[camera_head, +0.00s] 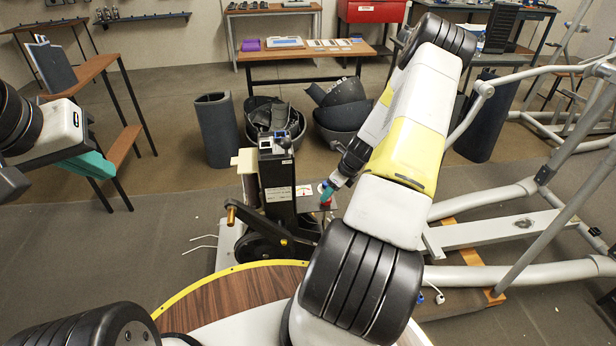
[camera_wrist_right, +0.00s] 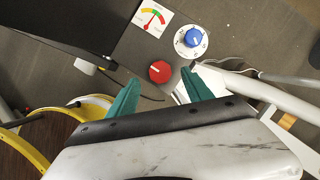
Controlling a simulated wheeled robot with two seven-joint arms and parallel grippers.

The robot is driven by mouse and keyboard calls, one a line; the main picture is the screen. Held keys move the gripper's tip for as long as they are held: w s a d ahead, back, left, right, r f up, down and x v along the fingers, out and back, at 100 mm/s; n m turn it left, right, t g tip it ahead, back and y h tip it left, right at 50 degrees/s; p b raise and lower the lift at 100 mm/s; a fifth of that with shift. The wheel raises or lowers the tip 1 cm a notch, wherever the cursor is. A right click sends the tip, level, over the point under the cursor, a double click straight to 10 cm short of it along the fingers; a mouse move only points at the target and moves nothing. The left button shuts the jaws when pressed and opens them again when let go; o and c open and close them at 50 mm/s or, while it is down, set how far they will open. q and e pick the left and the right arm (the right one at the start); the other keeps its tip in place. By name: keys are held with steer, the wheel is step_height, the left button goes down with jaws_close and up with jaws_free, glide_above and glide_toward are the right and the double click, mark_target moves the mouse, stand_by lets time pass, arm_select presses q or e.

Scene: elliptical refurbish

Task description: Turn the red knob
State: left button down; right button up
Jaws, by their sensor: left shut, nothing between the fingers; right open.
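The red knob (camera_wrist_right: 159,72) is on a grey panel in the right wrist view, below a dial gauge (camera_wrist_right: 151,18) and beside a blue knob (camera_wrist_right: 193,37) on a white scale plate. My right gripper (camera_wrist_right: 160,90) is open, with its teal fingers apart on either side of the red knob's direction; I see no contact with the knob. In the head view, the right gripper (camera_head: 328,190) is small and partly hidden beside the panel, with a bit of the red knob (camera_head: 326,203) below it. My left gripper (camera_head: 96,166) is shut and empty at the far left, away from the panel.
The black machine column (camera_head: 277,185) stands just left of the panel. Grey frame tubes (camera_head: 485,210) run along the right. Bins (camera_head: 272,118) and a wooden bench (camera_head: 300,52) are behind. A loose cable shows near the panel in the right wrist view.

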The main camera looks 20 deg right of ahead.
steer(key=shift+x, duration=2.05)
jaws_close()
